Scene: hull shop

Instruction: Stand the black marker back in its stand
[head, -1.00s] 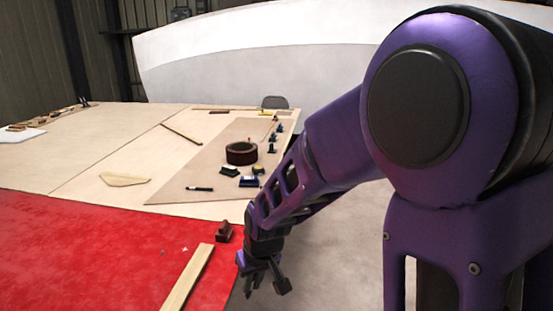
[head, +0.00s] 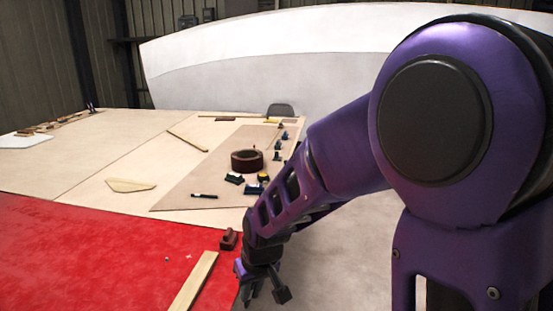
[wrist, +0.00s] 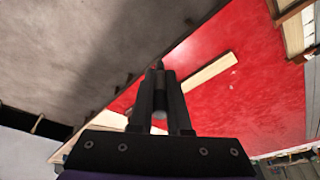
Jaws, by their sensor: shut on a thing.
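My gripper (wrist: 160,78) is shut on a slim dark, pen-like thing with a grey end, which I take to be the black marker (wrist: 159,108). In the head view my gripper (head: 262,288) hangs low beside the right edge of the red-covered surface, over the floor; the marker cannot be made out there. Another dark pen-like thing (head: 205,196) lies on the brown sheet on the table. Small dark upright things (head: 90,106) stand at the table's far left corner; I cannot tell whether they include the marker's stand.
The red surface (head: 90,255) carries a wooden strip (head: 194,281) and a dark red block (head: 229,240) near its right edge. A brown tape roll (head: 247,160) and several small items sit on the pale table (head: 75,150). Floor is open right of the table; a white hull (head: 260,75) stands behind.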

